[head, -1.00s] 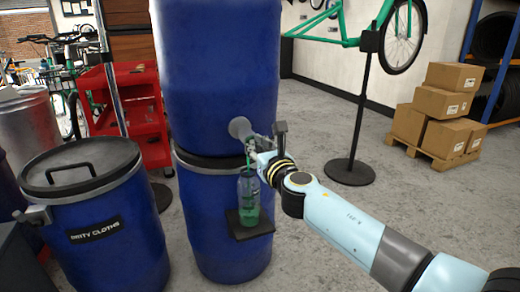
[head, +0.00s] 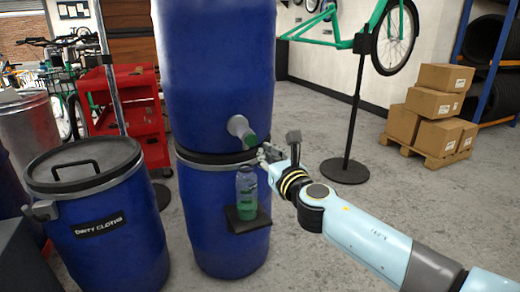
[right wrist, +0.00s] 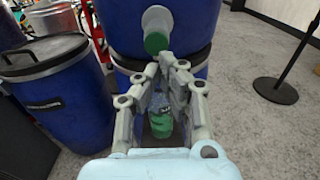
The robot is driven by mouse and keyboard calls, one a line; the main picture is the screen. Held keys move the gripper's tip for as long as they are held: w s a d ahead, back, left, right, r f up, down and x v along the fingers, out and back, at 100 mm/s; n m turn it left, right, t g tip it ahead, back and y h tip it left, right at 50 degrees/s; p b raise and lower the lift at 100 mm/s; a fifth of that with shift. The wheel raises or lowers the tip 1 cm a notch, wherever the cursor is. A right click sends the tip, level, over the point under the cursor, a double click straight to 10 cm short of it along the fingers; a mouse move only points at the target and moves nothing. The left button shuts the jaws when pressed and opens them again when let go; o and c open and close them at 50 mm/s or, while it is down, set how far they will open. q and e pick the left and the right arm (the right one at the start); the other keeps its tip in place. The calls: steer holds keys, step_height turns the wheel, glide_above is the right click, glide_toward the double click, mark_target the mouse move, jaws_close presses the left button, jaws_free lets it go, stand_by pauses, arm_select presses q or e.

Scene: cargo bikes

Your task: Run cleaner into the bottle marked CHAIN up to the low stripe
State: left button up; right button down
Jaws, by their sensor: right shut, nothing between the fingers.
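A blue drum (head: 215,60) has a grey spout (head: 238,125) with a green end, low on its front. Below it, a clear bottle (head: 246,182) stands upright on a small dark shelf (head: 248,222), with green in its lower part. No stream shows between spout and bottle. I cannot read a CHAIN mark or pick out the low stripe. My right gripper (head: 266,154) is shut and empty, just right of the spout and above the bottle. In the right wrist view the gripper (right wrist: 168,62) is below the spout's green end (right wrist: 155,42), and its fingers partly hide the bottle (right wrist: 160,122). My left gripper is not in view.
Another blue drum (head: 225,255) stands under the first. A lidded drum marked DIRTY CLOTHS (head: 110,255) is at left. A red trolley (head: 130,110) stands behind. A bike stand (head: 345,170) and stacked boxes (head: 430,110) are at right. Floor between is open.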

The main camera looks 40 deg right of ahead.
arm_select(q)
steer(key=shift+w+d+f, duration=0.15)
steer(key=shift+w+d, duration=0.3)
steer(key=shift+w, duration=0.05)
arm_select(e)
steer(key=v, duration=0.6)
steer(key=shift+s+a, duration=0.2)
steer(key=shift+s, duration=0.05)
steer(key=shift+r, duration=0.1)
